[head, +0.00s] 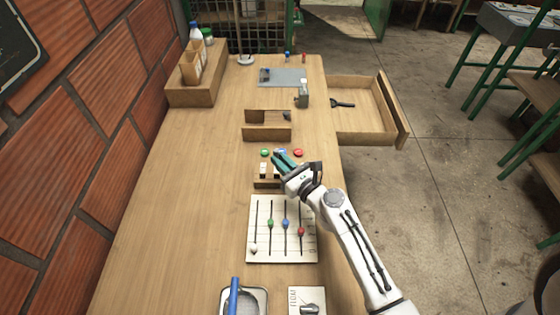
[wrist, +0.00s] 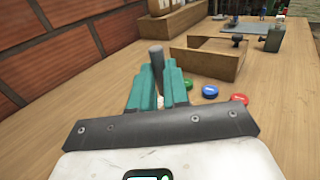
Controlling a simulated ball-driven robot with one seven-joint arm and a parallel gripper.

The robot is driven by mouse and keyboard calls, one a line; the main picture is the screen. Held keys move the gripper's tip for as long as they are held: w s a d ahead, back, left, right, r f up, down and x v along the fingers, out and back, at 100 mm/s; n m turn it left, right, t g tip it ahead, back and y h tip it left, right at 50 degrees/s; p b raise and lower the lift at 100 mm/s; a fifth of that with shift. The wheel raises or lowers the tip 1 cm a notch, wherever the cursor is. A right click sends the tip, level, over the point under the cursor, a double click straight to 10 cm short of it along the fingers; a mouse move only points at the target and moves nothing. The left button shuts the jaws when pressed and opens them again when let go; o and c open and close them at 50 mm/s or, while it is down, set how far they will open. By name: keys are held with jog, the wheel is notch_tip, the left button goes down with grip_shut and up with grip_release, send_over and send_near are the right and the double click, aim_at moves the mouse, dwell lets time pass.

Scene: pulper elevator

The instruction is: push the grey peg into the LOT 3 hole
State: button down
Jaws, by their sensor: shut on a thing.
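My gripper (head: 284,160) is over the middle of the bench, its teal fingers pointing to the back left. In the wrist view my gripper (wrist: 161,84) is shut on the grey peg (wrist: 156,57). The peg's rounded upper part stands up between the fingers. Its lower end is hidden. In the head view I cannot make out the peg.
A slotted white board (head: 262,240) with coloured knobs lies in front. Green (head: 264,152) and red (head: 298,152) buttons, with a blue one between, sit beyond my fingers. A wooden divider (head: 266,134) stands behind them. An open drawer (head: 362,135) juts right.

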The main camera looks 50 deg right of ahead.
jog(key=shift+r, duration=0.1)
notch_tip(320, 180, down, 5)
jog(key=b, duration=0.5)
jog(key=shift+f+b, duration=0.65)
jog(key=shift+f, duration=0.4)
dwell(2.3)
jog(key=shift+r+p, duration=0.7)
jog(key=shift+f+b, duration=0.75)
jog(key=shift+f, duration=0.15)
dwell(1.4)
jog(key=c, duration=1)
grip_release()
jog(key=shift+c, duration=0.2)
jog(key=shift+r, duration=0.15)
